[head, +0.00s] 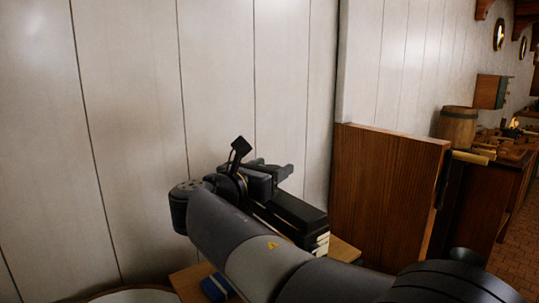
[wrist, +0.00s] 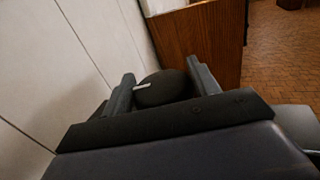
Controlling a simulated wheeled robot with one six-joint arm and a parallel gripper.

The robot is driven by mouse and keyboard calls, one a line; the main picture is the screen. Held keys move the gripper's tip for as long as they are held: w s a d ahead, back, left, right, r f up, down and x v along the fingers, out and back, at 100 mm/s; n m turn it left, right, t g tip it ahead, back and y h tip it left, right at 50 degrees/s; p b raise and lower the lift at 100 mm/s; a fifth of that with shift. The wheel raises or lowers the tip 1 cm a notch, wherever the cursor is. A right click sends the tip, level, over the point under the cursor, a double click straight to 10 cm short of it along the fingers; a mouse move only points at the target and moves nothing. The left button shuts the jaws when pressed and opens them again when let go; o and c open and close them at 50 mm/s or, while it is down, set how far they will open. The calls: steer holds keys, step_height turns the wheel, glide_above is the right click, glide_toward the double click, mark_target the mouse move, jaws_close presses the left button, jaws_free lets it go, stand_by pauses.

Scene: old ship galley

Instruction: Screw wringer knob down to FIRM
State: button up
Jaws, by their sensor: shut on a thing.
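The wringer knob (wrist: 165,92) is dark and round, with a short white mark on its left side in the wrist view. My gripper (wrist: 161,76) has one finger on each side of it and is shut on it. In the head view my gripper (head: 275,172) is above a black body with pale ends, which looks like the wringer (head: 292,209). The knob cannot be made out there. My arm covers much of the wringer's near side. I cannot see any FIRM marking or read a setting.
A wooden panel (head: 385,190) stands close on the right, and a pale plank wall (head: 130,130) is behind. A blue object (head: 216,288) lies on a wooden surface (head: 187,284) below my arm. A round tub rim (head: 130,291) shows at lower left. A barrel (head: 457,126) stands farther right.

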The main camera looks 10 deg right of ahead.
steer(key=m+g+h+p, duration=0.1)
steer(key=g+p, duration=0.1)
steer(key=p, duration=0.1)
steer(key=m+g+h+p, duration=0.1)
steer(key=m+g+p, duration=0.1)
steer(key=g+p, duration=0.1)
steer(key=m+g+h+p, duration=0.2)
steer(key=p, duration=0.2)
steer(key=shift+w+r+p, duration=0.1)
steer(key=shift+r+p, duration=0.2)
steer(key=shift+r, duration=0.1)
steer(key=m+g+p, duration=0.1)
steer(key=g+p, duration=0.1)
steer(key=p, duration=0.1)
steer(key=m+g+p, duration=0.2)
steer(key=g+p, duration=0.1)
steer(key=p, duration=0.1)
steer(key=shift+f+m+h, duration=0.2)
steer(key=shift+m+h, duration=0.1)
steer(key=shift+f+m+g+p, duration=0.3)
steer(key=shift+g+p, duration=0.3)
steer(key=o, duration=1)
steer(key=shift+d, duration=0.1)
steer(key=shift+c, duration=0.2)
step_height(320, 180, up, 10)
steer(key=p, duration=0.8)
